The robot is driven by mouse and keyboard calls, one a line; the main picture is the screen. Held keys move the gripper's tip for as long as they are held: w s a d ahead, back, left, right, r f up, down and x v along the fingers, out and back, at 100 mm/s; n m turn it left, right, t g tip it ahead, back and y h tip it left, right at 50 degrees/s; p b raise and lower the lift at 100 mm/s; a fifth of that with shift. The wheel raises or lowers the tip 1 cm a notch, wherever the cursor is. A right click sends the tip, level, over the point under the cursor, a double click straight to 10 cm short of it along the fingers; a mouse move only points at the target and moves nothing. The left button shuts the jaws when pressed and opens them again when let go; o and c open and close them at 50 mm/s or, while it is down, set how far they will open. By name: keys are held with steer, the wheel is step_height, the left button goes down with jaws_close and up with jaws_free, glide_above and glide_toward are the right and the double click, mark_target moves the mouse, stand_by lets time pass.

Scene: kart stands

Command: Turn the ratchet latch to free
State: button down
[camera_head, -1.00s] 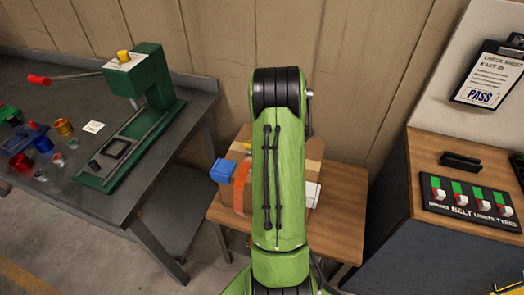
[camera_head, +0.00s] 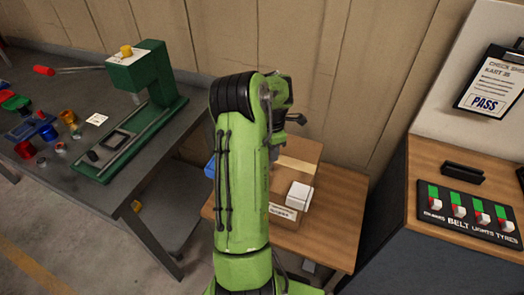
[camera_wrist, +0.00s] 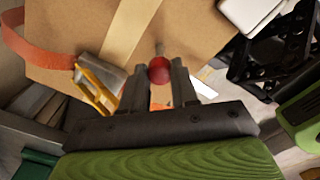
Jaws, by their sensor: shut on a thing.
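In the wrist view a metal ratchet (camera_wrist: 103,75) with a yellow handle (camera_wrist: 97,92) sits on an orange strap (camera_wrist: 38,48) by a cardboard box (camera_wrist: 185,30). My gripper (camera_wrist: 159,78) has its dark fingers closed on a small red round knob (camera_wrist: 159,70). The knob lies in front of the box, to the right of the ratchet's yellow handle. I cannot tell whether the knob is part of the ratchet latch. In the head view my arm hides the gripper, the strap and the ratchet; part of the box (camera_head: 298,152) shows behind it.
The box stands on a small wooden table (camera_head: 340,205), with a white block (camera_head: 299,195) at its front. A metal bench (camera_head: 150,205) with a green press (camera_head: 160,90) is at left. A cabinet with a switch panel (camera_head: 470,212) is at right.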

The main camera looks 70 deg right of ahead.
stand_by(0.4)
steer(key=c, duration=0.8)
jaws_free()
steer(key=shift+c, duration=0.2)
step_height(320, 180, up, 16)
steer(key=p, duration=0.3)
steer(key=shift+p, duration=0.35)
